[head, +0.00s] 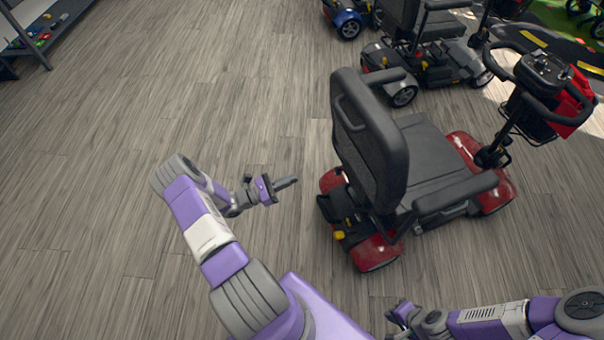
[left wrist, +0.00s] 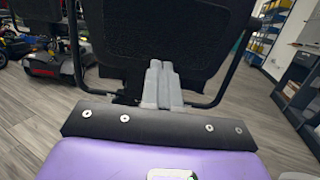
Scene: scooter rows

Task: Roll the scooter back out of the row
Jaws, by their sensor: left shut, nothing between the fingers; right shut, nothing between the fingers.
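A red scooter (head: 375,252) with a black seat and tall backrest (head: 365,135) stands on the floor right of centre, its rear towards me and its handlebar (head: 545,75) to the right. My left gripper (head: 294,181) is shut and empty, to the left of the backrest with a gap of floor between. In the left wrist view, the dark backrest (left wrist: 120,35) fills the upper middle beyond the closed fingers (left wrist: 160,68). My right gripper (head: 391,314) is shut and empty at the bottom, below the scooter's rear wheel. It is small in view.
A grey-black scooter (head: 440,68) and a blue one (head: 346,24) stand behind the red scooter. A shelf with small coloured items (head: 42,38) is at the upper left. The wooden floor left of the scooter is clear.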

